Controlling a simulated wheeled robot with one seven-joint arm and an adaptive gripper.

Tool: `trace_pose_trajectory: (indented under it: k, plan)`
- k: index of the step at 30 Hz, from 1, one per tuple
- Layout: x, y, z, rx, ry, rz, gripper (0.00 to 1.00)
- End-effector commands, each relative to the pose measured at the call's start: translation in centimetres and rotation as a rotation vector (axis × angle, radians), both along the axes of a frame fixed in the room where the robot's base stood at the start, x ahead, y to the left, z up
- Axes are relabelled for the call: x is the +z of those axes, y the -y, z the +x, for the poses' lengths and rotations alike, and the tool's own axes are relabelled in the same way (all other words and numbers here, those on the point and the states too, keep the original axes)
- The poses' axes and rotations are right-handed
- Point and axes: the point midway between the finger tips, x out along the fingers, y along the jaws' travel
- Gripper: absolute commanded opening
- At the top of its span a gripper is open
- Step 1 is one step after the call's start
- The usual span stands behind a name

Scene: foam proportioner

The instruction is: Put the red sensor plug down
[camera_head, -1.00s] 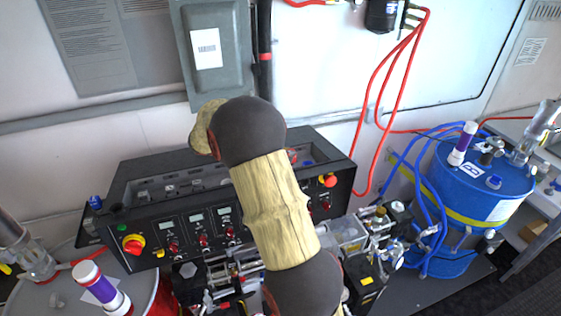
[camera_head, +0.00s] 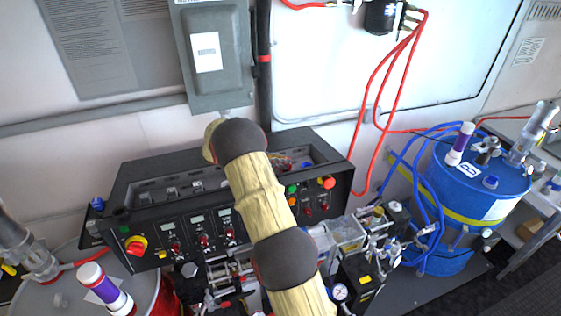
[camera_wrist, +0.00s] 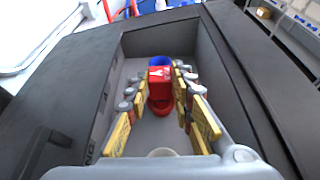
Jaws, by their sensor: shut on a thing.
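In the wrist view, my gripper (camera_wrist: 160,80) is shut on the red sensor plug (camera_wrist: 160,92), with a yellow-padded finger on each side of it. The plug is inside, or just over, a grey-walled recess (camera_wrist: 215,70) in the top of the black console; I cannot tell whether it touches the floor. A blue round part (camera_wrist: 158,61) shows just beyond the plug. In the head view, my arm hides most of the gripper and the plug; the recess's right end (camera_head: 318,158) shows beside the arm.
The black console (camera_head: 150,210) has knobs and displays on its front. A blue drum (camera_head: 470,185) with hoses stands at the right, and a red drum (camera_head: 165,295) at the lower left. Red cables (camera_head: 375,95) hang from the wall at the right. Valves and gauges crowd below the console.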

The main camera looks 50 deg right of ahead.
Motion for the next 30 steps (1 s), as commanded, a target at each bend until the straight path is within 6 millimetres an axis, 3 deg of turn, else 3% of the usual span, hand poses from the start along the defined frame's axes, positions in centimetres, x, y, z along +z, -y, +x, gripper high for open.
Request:
trace_pose_trajectory:
  k: [10, 11, 12, 20, 30]
  plan:
    - [-0.96, -0.01, 0.05, 0.0, 0.002, -0.001, 0.0]
    - [-0.98, -0.01, 0.04, 0.0, 0.002, -0.001, 0.25]
    - [-0.97, -0.01, 0.04, 0.0, 0.002, -0.001, 0.27]
    - [-0.95, -0.02, 0.04, 0.0, 0.002, 0.0, 0.42]
    - [-0.82, -0.24, 0.18, 0.001, 0.002, -0.001, 0.42]
